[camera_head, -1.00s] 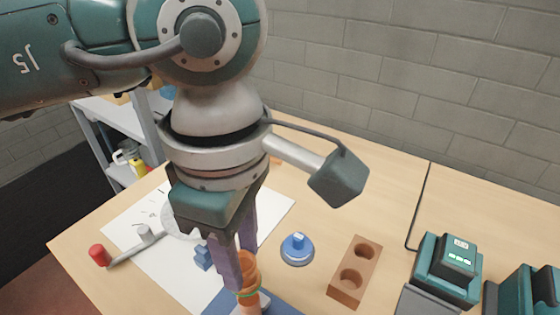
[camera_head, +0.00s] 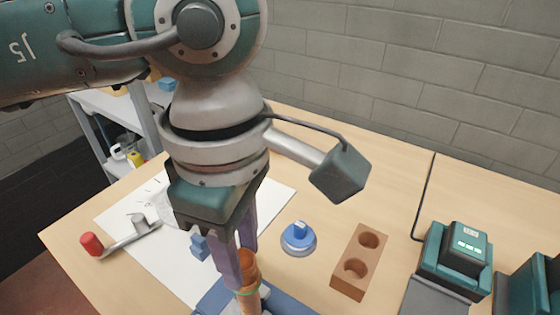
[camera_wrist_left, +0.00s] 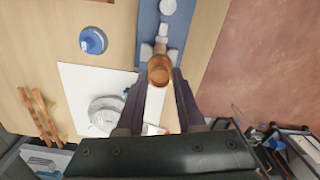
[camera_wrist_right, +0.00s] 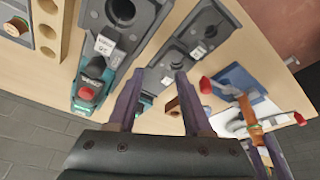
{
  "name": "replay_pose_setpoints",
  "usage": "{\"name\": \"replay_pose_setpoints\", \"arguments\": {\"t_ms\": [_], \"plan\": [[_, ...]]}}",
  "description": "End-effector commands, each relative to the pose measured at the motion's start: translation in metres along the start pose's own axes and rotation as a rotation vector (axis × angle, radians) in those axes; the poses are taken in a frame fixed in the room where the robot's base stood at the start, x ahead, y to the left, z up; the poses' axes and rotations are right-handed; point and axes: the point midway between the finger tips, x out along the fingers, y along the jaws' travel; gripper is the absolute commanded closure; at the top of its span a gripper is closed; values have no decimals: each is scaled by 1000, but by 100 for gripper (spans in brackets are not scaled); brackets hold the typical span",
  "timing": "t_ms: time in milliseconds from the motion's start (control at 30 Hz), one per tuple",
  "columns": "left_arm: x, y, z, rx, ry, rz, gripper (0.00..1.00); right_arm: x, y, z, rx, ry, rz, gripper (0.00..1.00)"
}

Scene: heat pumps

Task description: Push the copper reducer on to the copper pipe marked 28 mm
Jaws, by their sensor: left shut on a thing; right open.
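The copper reducer (camera_head: 248,268) is between the fingers of my left gripper (camera_head: 238,262), which is shut on it. The reducer stands upright over the blue base (camera_head: 213,298) near the front edge of the table. It shows end-on between the fingertips in the left wrist view (camera_wrist_left: 160,68). A green band (camera_head: 248,293) shows just below it, where the copper pipe's upper end appears to be; how far the two overlap is not clear. No 28 mm mark is legible. My right gripper (camera_wrist_right: 158,95) is open and empty, over grey holders.
A blue round object (camera_head: 298,238) and a brown block with two holes (camera_head: 358,265) stand right of the left gripper. Teal devices (camera_head: 456,258) stand farther right. Bare table lies behind.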

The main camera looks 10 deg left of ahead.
Motion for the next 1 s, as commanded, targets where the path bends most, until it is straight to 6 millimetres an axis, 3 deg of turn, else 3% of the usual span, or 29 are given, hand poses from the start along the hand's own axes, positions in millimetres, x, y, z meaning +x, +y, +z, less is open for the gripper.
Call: {"name": "replay_pose_setpoints", "arguments": {"t_ms": [1000], "plan": [[16,0,0,0,0,0,100,15,-2,4,5,1,-4,50]]}}
